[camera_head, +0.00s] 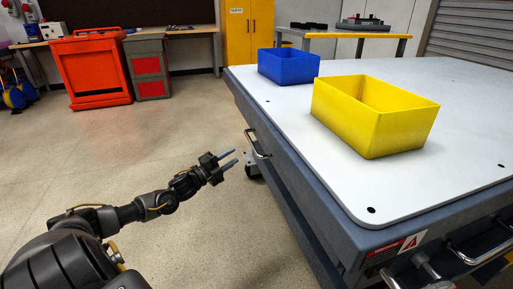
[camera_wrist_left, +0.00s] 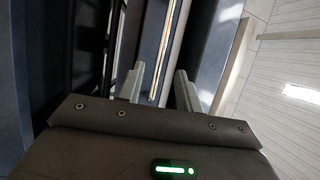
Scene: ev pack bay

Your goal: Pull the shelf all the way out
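A metal pull handle (camera_head: 258,144) sticks out from the left side of the large grey bench (camera_head: 300,189) with a white top. A shelf cannot be clearly told apart from the bench body. My left gripper (camera_head: 232,159) is open and empty, just left of the handle with its fingers pointing toward it. In the left wrist view, the fingers of my left gripper (camera_wrist_left: 160,88) are spread, and a thin metal bar (camera_wrist_left: 163,50), seemingly the handle, runs beyond the gap between them. Whether they touch it cannot be told. My right gripper is not in view.
A blue bin (camera_head: 288,66) and a yellow bin (camera_head: 370,118) stand on the white top. Another handle (camera_head: 480,250) is on the bench's near side. An orange cabinet (camera_head: 92,72) and a yellow cabinet (camera_head: 248,35) stand at the back. The floor left of the bench is clear.

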